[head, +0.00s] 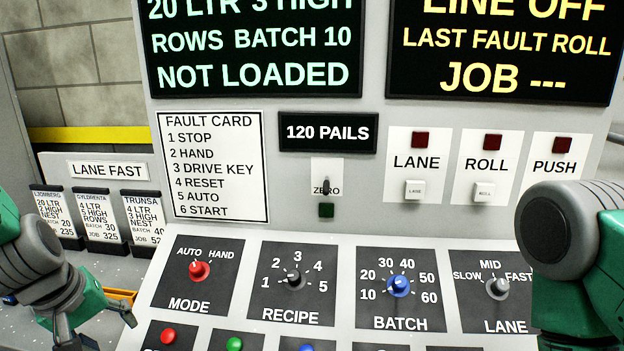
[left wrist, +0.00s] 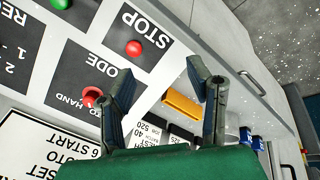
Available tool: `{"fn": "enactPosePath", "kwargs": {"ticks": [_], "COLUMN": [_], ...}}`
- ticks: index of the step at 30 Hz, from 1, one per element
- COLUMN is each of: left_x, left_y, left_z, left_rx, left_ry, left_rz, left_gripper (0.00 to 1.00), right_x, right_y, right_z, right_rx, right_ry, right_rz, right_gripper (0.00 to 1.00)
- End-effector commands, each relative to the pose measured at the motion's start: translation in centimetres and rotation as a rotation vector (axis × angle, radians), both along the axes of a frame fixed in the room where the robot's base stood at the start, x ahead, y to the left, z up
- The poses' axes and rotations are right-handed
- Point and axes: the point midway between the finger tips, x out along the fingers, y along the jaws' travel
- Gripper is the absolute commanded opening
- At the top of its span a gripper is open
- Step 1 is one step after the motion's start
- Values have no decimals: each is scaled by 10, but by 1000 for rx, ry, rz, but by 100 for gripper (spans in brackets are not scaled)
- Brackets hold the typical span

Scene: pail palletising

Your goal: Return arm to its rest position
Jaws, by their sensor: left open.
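My left gripper (head: 98,328) is at the lower left of the head view, beside the left edge of the sloping control panel (head: 222,246). In the left wrist view the left gripper (left wrist: 162,76) has its two fingers spread wide, with nothing between them. It is apart from the red mode knob (head: 199,271) and the red stop button (left wrist: 134,48). My right arm (head: 565,250) shows at the right edge, in front of the panel; its gripper is out of view.
Recipe knob (head: 294,281), blue batch knob (head: 398,286) and grey lane knob (head: 498,288) sit on the panel. Screens above read "NOT LOADED" and "LINE OFF". Job cards (head: 101,218) stand at the left. An orange piece (left wrist: 183,106) lies beyond the left fingers.

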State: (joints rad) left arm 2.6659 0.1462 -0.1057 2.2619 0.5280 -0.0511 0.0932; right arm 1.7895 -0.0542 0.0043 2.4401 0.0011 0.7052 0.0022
Motion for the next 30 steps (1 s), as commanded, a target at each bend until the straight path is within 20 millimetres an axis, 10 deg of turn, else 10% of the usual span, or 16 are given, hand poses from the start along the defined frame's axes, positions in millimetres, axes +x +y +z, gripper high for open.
{"fn": "enactPosePath", "kwargs": {"ticks": [11,18,24,30], "left_x": [-66,-165,-223,-235], "left_y": [2,-25,-48,-54], "left_z": [-156,-291,-338,-344], "left_rx": [214,277,230,213], "left_ry": [155,256,272,270], "left_rz": [-259,-621,-794,-830], "left_gripper": [46,46,46,46], "right_x": [-1,-1,-1,-1], "right_y": [0,1,1,1], "right_z": [-37,-73,-87,-87], "right_rx": [1,0,0,0], "right_ry": [1,1,1,1], "right_rz": [1,1,0,0], "right_gripper": [0,0,0,0]}}
